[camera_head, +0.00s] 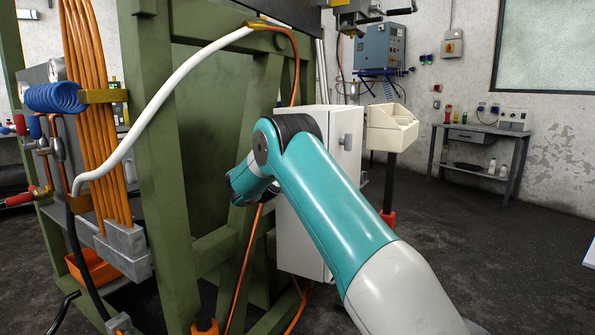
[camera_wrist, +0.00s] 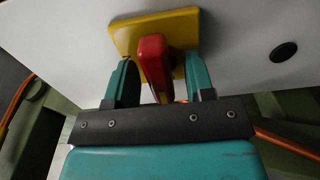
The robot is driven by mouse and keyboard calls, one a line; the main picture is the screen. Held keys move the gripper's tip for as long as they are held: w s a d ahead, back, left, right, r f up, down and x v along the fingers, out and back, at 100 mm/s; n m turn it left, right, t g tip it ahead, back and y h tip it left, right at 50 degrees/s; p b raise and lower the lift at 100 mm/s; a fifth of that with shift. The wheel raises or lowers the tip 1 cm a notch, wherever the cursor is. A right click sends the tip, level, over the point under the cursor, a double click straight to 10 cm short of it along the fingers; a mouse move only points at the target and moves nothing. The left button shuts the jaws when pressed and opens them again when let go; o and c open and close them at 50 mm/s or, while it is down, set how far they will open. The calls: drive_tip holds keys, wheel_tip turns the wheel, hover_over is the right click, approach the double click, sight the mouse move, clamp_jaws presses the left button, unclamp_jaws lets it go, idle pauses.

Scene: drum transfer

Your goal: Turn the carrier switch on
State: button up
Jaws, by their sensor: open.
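The carrier switch is a red handle (camera_wrist: 154,62) on a yellow plate (camera_wrist: 128,37), fixed to a white panel (camera_wrist: 235,40) in the wrist view. My gripper (camera_wrist: 158,85) has its two teal fingers spread on either side of the red handle. There appears to be a gap on each side, and the fingertips reach close to the yellow plate. In the head view the white cabinet (camera_head: 350,140) stands behind my arm. The switch and my gripper's fingers are hidden there.
A green steel frame (camera_head: 160,130) with orange cables (camera_head: 90,100) and a white hose (camera_head: 165,85) stands left of my arm. A cream bin (camera_head: 390,128) is right of the cabinet. A workbench (camera_head: 480,132) stands along the back wall.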

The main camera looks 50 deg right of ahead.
drive_tip(key=shift+d, duration=0.1)
drive_tip(key=c, duration=0.7)
drive_tip(key=shift+f+m+b, duration=0.1)
drive_tip(key=shift+m+b, duration=0.2)
drive_tip(key=m+b, duration=0.2)
drive_tip(key=shift+f+m, duration=0.1)
drive_tip(key=shift+m, duration=0.3)
drive_tip(key=m+b, duration=1)
drive_tip(key=shift+m, duration=0.4)
drive_tip(key=shift+m+b, duration=1.8)
drive_tip(key=shift+m, duration=0.1)
drive_tip(key=shift+r, duration=0.2)
